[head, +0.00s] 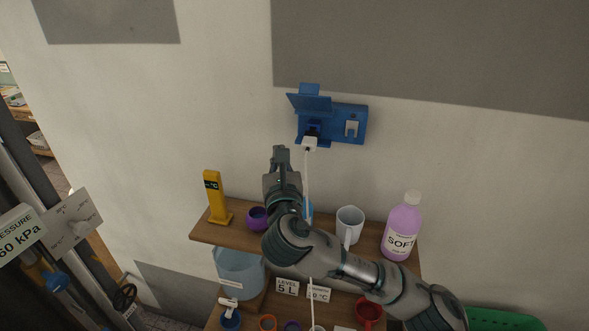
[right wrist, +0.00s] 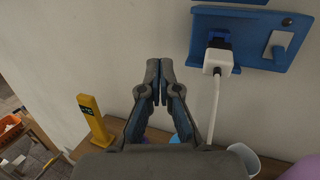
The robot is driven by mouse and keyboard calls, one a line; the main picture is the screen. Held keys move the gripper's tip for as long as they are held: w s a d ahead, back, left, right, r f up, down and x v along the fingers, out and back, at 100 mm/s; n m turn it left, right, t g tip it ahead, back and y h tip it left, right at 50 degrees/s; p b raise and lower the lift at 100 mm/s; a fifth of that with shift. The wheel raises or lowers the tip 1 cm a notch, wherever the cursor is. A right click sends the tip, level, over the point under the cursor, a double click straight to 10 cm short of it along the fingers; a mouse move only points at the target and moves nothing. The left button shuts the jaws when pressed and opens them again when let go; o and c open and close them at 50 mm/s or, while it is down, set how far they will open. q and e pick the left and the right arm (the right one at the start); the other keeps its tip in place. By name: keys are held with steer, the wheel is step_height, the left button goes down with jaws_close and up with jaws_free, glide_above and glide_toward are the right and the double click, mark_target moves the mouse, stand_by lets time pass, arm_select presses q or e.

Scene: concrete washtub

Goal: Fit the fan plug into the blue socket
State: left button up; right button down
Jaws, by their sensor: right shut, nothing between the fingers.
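The blue socket (head: 347,118) is fixed to the wall, with its left cover (head: 310,103) lifted; it also shows in the right wrist view (right wrist: 262,40). The white fan plug (head: 309,144) is at the left outlet, beneath the raised cover, and its white cord hangs down. In the right wrist view the plug (right wrist: 218,62) meets the dark outlet; I cannot tell how deeply it sits. My right gripper (head: 280,150) is shut and empty, to the left of the plug and apart from it. Its closed fingertips (right wrist: 159,72) show in the right wrist view. My left gripper is out of view.
Below is a wooden shelf (head: 203,231) with a yellow stand (head: 216,197), purple bowl (head: 257,218), white cup (head: 349,224) and pink SOFT bottle (head: 402,228). A blue translucent bucket (head: 238,271) is lower down. The wall left of the socket is clear.

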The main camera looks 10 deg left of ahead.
steer(key=s+d+m+h, duration=0.3)
steer(key=s+d+h, duration=0.1)
steer(key=h, duration=0.2)
steer(key=shift+w+d, duration=0.2)
steer(key=shift+w, duration=2.7)
steer(key=shift+w+d, duration=0.1)
steer(key=shift+w, duration=0.65)
steer(key=shift+s, duration=0.1)
steer(key=shift+s+f, duration=0.1)
steer(key=shift+s, duration=1.15)
glide_toward(306, 149)
steer(key=shift+g, duration=0.3)
steer(key=shift+s+a, duration=0.15)
steer(key=shift+s, duration=1.1)
steer(key=shift+s+a, duration=0.15)
steer(key=shift+s, duration=1.05)
